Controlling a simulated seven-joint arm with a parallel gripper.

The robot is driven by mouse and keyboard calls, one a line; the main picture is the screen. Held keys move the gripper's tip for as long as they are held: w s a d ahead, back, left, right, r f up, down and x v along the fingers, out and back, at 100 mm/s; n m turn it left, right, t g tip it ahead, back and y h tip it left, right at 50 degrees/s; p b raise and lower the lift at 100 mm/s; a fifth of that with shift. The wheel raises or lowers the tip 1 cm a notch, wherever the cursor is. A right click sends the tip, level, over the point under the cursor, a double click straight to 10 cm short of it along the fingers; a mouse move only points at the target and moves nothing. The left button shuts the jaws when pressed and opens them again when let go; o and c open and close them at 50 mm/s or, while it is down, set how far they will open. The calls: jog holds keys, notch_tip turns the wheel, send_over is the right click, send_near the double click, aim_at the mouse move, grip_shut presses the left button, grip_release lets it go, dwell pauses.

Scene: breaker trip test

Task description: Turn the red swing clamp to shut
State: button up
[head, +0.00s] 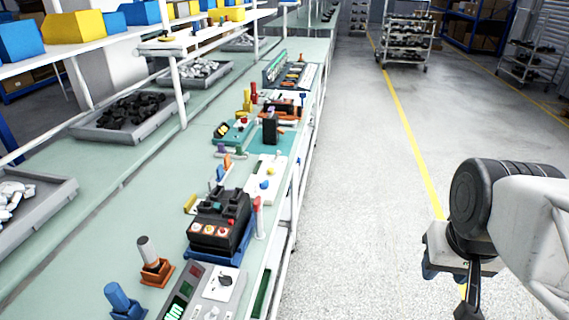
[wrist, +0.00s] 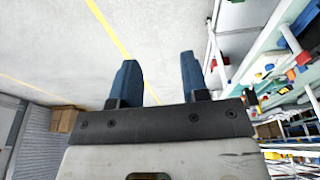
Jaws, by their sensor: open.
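A black breaker block (head: 219,222) with a row of round buttons sits in a blue fixture (head: 232,258) on the bench. A slim upright red piece with a pale lower part, probably the red swing clamp (head: 257,205), stands at the fixture's right side by the bench edge. Its exact turn is too small to tell. My gripper (head: 448,275) is far to the right, over the aisle floor, apart from the bench. In the wrist view my gripper (wrist: 158,75) is open, with two blue fingers and nothing between them.
Beside the fixture are a yellow piece (head: 190,203), a brown-based post (head: 155,264), a blue knob (head: 118,297) and a grey panel (head: 212,287). More fixtures stand farther along the bench. Grey bins (head: 128,115) line the back. The aisle (head: 350,200) between bench and gripper is clear.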

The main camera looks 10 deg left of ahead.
jog(key=w+a+r, duration=0.1)
jog(key=w+a, duration=0.5)
jog(key=w, duration=0.3)
jog(key=g, duration=0.3)
send_over(257, 200)
jog(key=f, duration=0.6)
jog(key=shift+d+f, duration=0.3)
jog(key=shift+w+a+f, duration=0.1)
jog(key=shift+a+f, duration=0.05)
jog(key=shift+a, duration=0.2)
jog(key=shift+f, duration=0.15)
jog(key=shift+f, duration=3.75)
